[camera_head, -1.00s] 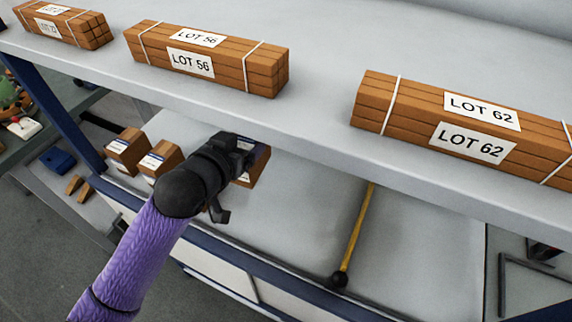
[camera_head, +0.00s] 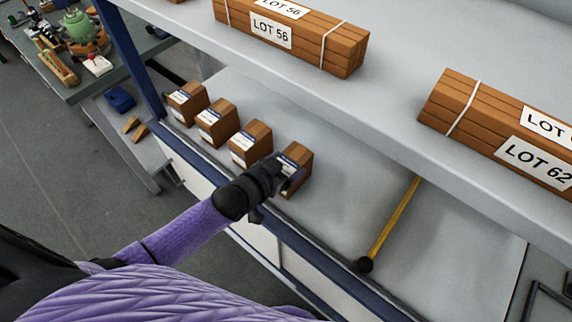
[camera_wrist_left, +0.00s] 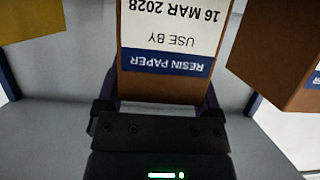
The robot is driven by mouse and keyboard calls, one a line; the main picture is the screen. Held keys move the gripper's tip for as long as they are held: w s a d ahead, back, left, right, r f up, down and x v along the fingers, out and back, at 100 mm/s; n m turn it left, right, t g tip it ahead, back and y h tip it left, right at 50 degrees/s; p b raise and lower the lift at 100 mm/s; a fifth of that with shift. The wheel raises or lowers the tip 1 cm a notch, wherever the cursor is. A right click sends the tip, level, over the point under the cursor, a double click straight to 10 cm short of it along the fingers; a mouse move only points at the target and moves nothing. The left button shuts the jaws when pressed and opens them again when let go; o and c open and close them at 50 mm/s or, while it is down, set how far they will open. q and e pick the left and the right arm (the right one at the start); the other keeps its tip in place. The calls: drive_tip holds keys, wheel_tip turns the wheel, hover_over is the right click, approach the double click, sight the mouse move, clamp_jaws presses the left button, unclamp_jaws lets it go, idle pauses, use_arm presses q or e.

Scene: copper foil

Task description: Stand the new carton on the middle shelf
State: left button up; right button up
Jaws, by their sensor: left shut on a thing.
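A brown carton (camera_head: 297,158) with a white and blue label stands at the right end of a row on the shelf below the bundles (camera_head: 330,215). My left gripper (camera_head: 283,176) is shut on it from the front. In the left wrist view the held carton (camera_wrist_left: 170,45) is between the fingers (camera_wrist_left: 160,115), its label reading "RESIN PAPER, USE BY 16 MAR 2028" upside down. The carton looks upright; I cannot tell whether its base touches the shelf. Three similar cartons (camera_head: 250,143) stand to its left, apart from it. My right gripper is not in view.
A mallet with a yellow handle (camera_head: 394,220) lies on the shelf to the right. Bundles labelled LOT 56 (camera_head: 300,45) and LOT 62 (camera_head: 490,120) lie on the shelf above. A blue post (camera_head: 132,60) stands left of the row. Shelf between carton and mallet is clear.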

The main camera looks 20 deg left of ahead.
use_arm(q)
drive_tip(key=shift+f, duration=0.1)
drive_tip(key=o, duration=1.3)
drive_tip(key=shift+o, duration=0.2)
